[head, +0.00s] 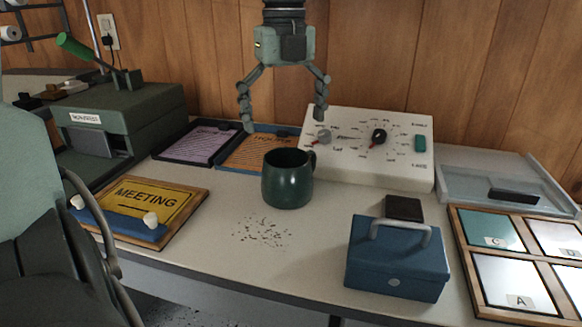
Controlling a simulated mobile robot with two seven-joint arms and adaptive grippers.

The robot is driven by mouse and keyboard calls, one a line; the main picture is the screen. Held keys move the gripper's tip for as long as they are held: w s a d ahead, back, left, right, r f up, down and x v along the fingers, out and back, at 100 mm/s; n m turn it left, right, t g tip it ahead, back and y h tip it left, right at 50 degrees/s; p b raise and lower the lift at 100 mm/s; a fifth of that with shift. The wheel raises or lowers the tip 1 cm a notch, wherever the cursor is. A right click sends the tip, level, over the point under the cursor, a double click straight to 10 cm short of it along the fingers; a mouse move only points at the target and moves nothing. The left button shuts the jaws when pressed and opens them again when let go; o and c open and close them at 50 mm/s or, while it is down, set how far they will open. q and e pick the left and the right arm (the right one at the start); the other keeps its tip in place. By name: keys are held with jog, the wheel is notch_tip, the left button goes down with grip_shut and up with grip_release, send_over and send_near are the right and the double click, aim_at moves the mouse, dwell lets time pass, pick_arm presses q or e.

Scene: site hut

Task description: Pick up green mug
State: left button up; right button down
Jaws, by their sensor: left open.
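The dark green mug (286,182) stands upright on the desk, a little left of the middle in the head view. Its handle shows on its right side. Its inside is dark and I cannot tell whether it holds anything. My left gripper (284,120) hangs pointing down at the top of the view, above and apart from the mug. Its two fingers are spread wide with nothing between them. My right gripper is not in the view.
A cream control panel (405,150) with knobs stands behind and right of the mug. Paper trays (260,153) lie behind it. A blue cash box (397,262) sits front right, a MEETING sign (148,203) left. Dark specks (262,232) lie on bare desk in front.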

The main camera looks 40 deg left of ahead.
aim_at(286, 158)
pick_arm(q)
notch_tip(286, 158, down, 8)
jog(key=shift+d+r, duration=0.15)
jog(key=shift+r, duration=0.05)
jog(key=c, duration=1.4)
jog(key=shift+c, duration=0.2)
jog(key=shift+r, duration=0.15)
